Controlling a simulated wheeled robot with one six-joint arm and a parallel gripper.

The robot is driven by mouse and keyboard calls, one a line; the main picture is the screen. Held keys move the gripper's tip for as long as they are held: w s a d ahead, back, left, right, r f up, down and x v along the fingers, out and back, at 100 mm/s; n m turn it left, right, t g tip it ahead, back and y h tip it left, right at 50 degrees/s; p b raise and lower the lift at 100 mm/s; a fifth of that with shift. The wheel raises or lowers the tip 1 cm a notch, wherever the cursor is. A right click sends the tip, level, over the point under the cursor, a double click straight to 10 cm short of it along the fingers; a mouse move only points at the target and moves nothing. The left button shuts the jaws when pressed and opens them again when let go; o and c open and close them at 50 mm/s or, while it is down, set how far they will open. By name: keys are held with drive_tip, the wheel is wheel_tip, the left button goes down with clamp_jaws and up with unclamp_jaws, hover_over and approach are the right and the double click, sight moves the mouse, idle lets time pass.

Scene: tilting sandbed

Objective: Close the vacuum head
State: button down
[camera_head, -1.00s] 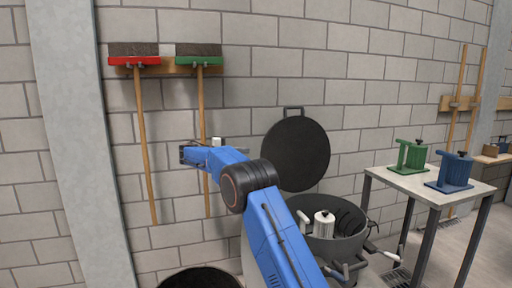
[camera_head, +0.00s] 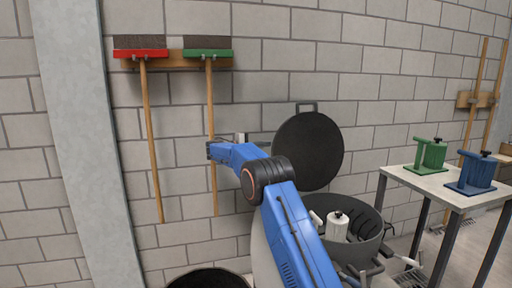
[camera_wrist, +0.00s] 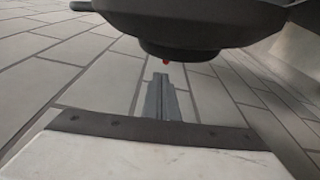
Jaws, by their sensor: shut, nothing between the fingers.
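The vacuum head (camera_head: 310,150) is a round, dark lid with a handle on top. In the head view it stands raised and open against the wall, behind the drum. The open grey drum (camera_head: 367,248) below it holds a white filter (camera_head: 337,226) with a black knob. My gripper (camera_head: 210,150) is left of the lid and apart from it, at about the lid's height. In the wrist view my gripper's grey fingers (camera_wrist: 160,97) are together with nothing between them. The drum's lower part is partly hidden by my arm.
A red broom (camera_head: 140,53) and a green broom (camera_head: 207,53) hang on the wall at left. A table (camera_head: 432,185) at right carries a green device (camera_head: 430,153) and a blue device (camera_head: 478,172). A dark rounded shape (camera_wrist: 190,25) crosses the top of the wrist view; I cannot tell what it is.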

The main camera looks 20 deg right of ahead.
drive_tip(key=shift+s+d+r, duration=0.1)
drive_tip(key=shift+s+d, duration=0.2)
drive_tip(key=shift+s, duration=0.3)
drive_tip(key=shift+s+d+r, duration=0.1)
drive_tip(key=shift+s+d, duration=0.15)
drive_tip(key=shift+s, duration=0.4)
drive_tip(key=shift+s+d, duration=0.3)
drive_tip(key=shift+s, duration=0.3)
drive_tip(key=shift+s+r, duration=0.1)
